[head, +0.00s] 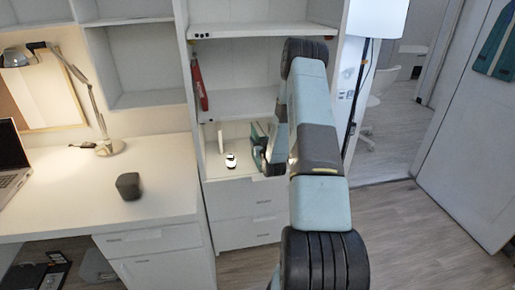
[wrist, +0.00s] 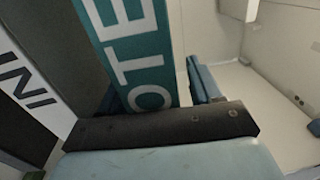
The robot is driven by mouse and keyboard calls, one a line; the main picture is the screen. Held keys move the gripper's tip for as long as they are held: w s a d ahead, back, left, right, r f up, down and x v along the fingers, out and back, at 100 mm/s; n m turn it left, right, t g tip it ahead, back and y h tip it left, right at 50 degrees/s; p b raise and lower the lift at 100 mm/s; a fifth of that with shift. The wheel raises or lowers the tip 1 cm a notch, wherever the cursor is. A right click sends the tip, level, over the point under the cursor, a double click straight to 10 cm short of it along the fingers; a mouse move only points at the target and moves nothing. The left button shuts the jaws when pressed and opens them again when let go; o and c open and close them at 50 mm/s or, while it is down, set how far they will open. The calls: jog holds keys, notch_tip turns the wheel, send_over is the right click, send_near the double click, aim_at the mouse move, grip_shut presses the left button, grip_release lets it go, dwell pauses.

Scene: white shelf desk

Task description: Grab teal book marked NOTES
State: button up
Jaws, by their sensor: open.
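The teal book (wrist: 140,55) with large white letters, of which "OTE" shows, stands close in front of my gripper (wrist: 157,88) in the wrist view. Its spine lies between my open fingers; the right finger (wrist: 204,82) is clear of it, and the left finger is mostly hidden. I cannot tell whether either finger touches the book. In the head view the teal book (head: 257,131) shows partly on the shelf, and my arm hides most of the gripper.
A dark book with a white lettered band (wrist: 28,98) stands left of the teal book. A small black-and-white object (head: 231,160) and a white upright item (head: 220,141) are on the same shelf. Shelf boards (head: 250,101) lie above. The shelf right of the fingers looks clear.

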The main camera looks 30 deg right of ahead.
grip_shut()
dwell(0.4)
dwell(0.9)
